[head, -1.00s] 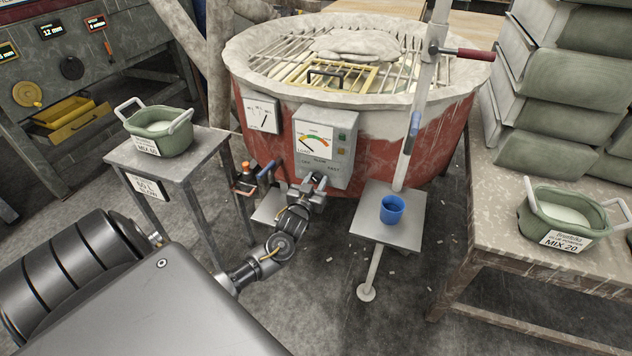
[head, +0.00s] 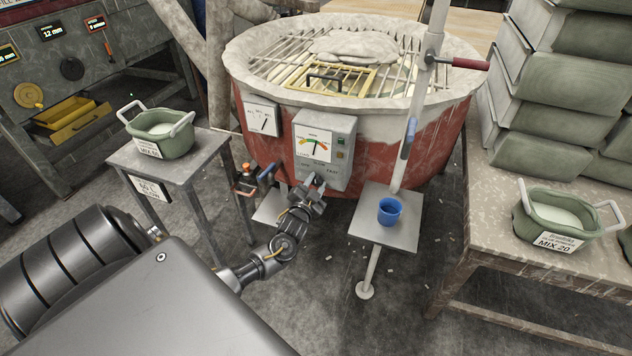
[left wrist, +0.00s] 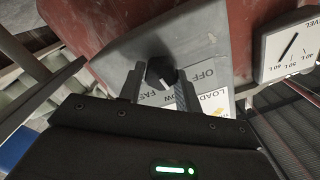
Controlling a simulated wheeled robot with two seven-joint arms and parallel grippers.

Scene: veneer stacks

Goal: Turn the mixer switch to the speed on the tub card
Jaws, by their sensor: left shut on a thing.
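The mixer's grey control box (head: 345,152) is on the front of the red mixer tub (head: 385,155). Its dark switch knob (left wrist: 161,71) is between the fingers of my left gripper (left wrist: 158,92) in the left wrist view. The labels OFF, SLOW and FAST show around it; its exact setting is unclear. My left gripper (head: 314,185) is shut on the knob below the load dial (head: 314,146). A green tub (head: 165,142) on the left has a card (head: 147,148), too small to read surely. Another green tub (head: 537,210) has a card (head: 560,243) reading MIX 20.
A grey stand (head: 205,150) bears the left tub; a bench (head: 490,215) bears the right one. A blue cup (head: 389,211) sits on a small plate stand (head: 400,238). A level gauge (head: 261,116) is left of the control box.

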